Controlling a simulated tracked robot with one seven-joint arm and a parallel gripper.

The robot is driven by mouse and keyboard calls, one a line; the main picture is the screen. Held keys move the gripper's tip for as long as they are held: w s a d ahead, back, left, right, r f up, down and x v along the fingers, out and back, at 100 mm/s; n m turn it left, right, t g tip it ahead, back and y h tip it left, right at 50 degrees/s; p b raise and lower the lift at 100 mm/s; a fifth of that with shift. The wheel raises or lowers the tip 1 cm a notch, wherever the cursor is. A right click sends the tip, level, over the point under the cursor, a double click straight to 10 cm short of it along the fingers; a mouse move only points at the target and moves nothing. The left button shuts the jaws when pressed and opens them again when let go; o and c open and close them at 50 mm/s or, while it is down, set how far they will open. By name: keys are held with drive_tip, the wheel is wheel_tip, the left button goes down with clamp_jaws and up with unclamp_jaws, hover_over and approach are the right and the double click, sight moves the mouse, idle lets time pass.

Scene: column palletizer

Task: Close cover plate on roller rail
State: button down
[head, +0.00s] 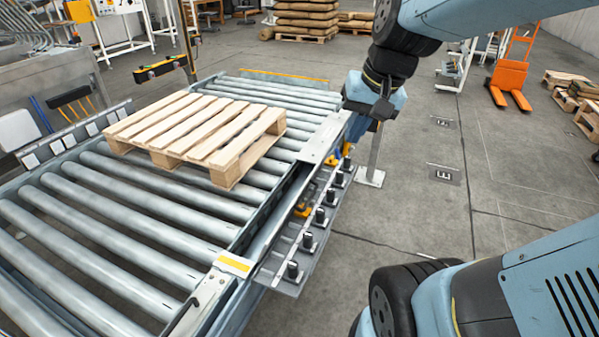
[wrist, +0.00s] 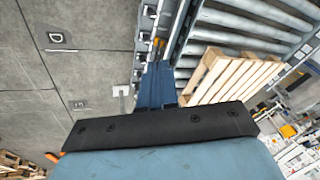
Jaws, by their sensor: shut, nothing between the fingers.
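The roller rail (head: 233,266) runs along the right side of the conveyor. A long metal strip (head: 297,262) with a row of several black knobs lies beside the rail's open section; it looks like the cover plate, swung outward. A dark gap with orange-yellow parts (head: 305,200) shows between the rail and the strip. My gripper (head: 355,128) is at the far end of this strip, over the rail's outer edge. In the wrist view my gripper (wrist: 157,75) is shut and empty, its blue fingers together beside the rail. I cannot tell whether the fingertips touch the plate.
A wooden pallet (head: 190,130) sits on the conveyor rollers (head: 120,230) left of the rail. A grey post with a foot plate (head: 370,178) stands on the floor behind the strip. The floor to the right (head: 450,220) is mostly clear.

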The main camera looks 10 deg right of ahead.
drive_tip(key=w+d+f+m+g+y, duration=0.1)
drive_tip(key=w+d+f+m+y, duration=0.2)
drive_tip(key=w+f+m+y, duration=1.05)
drive_tip(key=w+d+f+m+t+h, duration=0.2)
drive_tip(key=w+d+f+m, duration=0.15)
drive_tip(key=f, duration=0.45)
drive_tip(key=w+d+f+m+t+h, duration=0.1)
drive_tip(key=w+d+f+m+t, duration=0.2)
drive_tip(key=f, duration=0.6)
drive_tip(key=w+d+f+m+h, duration=0.2)
drive_tip(key=w+f+m, duration=0.15)
drive_tip(key=f, duration=0.45)
drive_tip(key=w+r+x, duration=0.1)
drive_tip(key=r+x, duration=0.1)
drive_tip(key=x, duration=1)
drive_tip(key=shift+w+a+r+n, duration=0.2)
drive_tip(key=shift+w+a+n, duration=0.2)
drive_tip(key=shift+a, duration=0.2)
